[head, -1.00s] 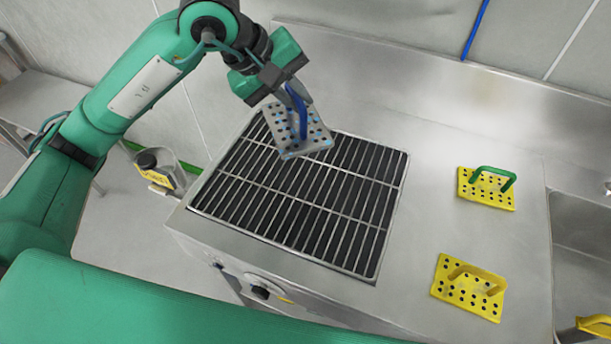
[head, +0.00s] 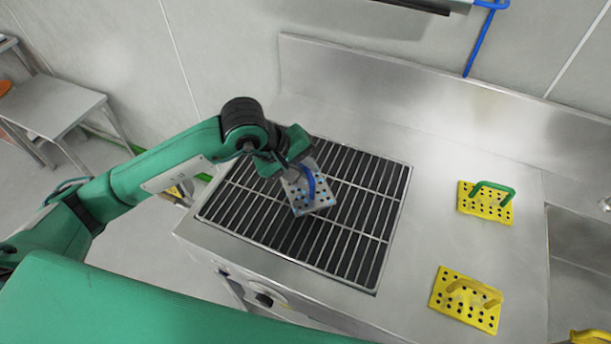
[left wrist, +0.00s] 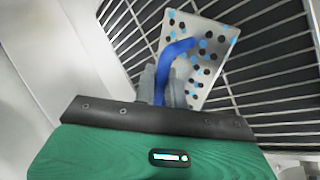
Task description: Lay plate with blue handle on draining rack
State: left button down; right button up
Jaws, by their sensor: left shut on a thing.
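My left gripper (head: 300,172) is shut on the blue handle. In the left wrist view the blue handle (left wrist: 175,53) runs between the fingers (left wrist: 160,85), and the plate (left wrist: 200,45) lies beyond them with the bars behind it. The plate looks tilted; I cannot tell whether it touches the bars. My right gripper is not in view.
A yellow perforated plate with a green handle (head: 485,207) and one with a yellow handle (head: 467,300) lie on the counter right of the rack. A sink (head: 580,265) is at the far right. A steel backsplash (head: 420,85) rises behind. Most of the rack is bare.

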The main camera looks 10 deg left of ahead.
aim_at(306, 185)
pick_arm(q)
jog(key=shift+f, duration=0.85)
notch_tip(306, 185, down, 3)
jog(key=shift+r+p, duration=0.1)
jog(key=shift+p, duration=0.4)
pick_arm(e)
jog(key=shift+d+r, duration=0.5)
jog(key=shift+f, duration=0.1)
pick_arm(q)
jog(key=shift+f+b, duration=0.2)
jog(key=shift+b, duration=0.1)
jog(key=c, duration=1.5)
grip_release()
jog(key=shift+o, duration=0.2)
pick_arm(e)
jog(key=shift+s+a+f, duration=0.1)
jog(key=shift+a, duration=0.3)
pick_arm(q)
jog(key=shift+r, duration=0.1)
